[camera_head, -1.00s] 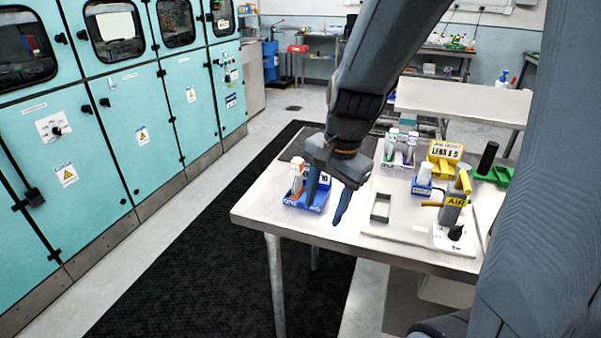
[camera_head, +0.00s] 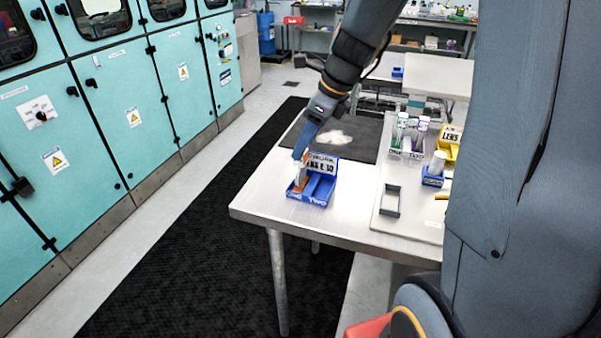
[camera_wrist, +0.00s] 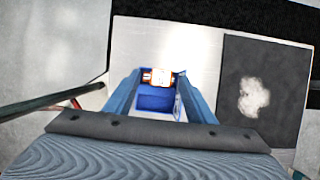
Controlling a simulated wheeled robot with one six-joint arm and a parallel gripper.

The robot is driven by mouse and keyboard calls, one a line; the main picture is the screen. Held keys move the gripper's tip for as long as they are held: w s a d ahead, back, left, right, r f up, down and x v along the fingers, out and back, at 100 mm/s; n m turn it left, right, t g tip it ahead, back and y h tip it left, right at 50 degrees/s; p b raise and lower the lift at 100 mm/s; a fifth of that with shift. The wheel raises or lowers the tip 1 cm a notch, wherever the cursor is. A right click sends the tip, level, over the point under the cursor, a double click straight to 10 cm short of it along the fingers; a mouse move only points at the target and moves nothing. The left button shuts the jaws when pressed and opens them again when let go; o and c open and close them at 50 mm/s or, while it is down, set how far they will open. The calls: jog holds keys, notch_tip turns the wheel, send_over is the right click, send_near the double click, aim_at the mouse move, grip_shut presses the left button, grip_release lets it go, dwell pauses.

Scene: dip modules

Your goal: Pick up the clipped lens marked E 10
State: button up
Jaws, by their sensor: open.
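The blue tray (camera_head: 318,198) stands near the left end of the steel table, with a raised label at its back that reads in part "LENS E 10". A white and orange clipped lens (camera_head: 300,178) stands upright in its left compartment; the right compartment looks empty. My gripper (camera_head: 303,155) points down from above at this lens. In the wrist view the lens (camera_wrist: 157,77) lies between the two blue fingers, which are apart with gaps on both sides. The blue tray (camera_wrist: 157,100) shows below it there. Head view does not show both fingertips clearly.
The steel table (camera_head: 260,200) has bare surface around the tray. A dark mat (camera_head: 355,135) with a white cloth-like patch lies behind it. To the right are a clear rack of vials (camera_head: 408,138), a small blue holder (camera_head: 433,176) and a yellow tray (camera_head: 450,143).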

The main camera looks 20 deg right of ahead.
aim_at(301, 169)
jog(key=shift+p+x, duration=0.3)
jog(key=shift+x, duration=1.65)
jog(key=shift+d, duration=0.15)
grip_shut()
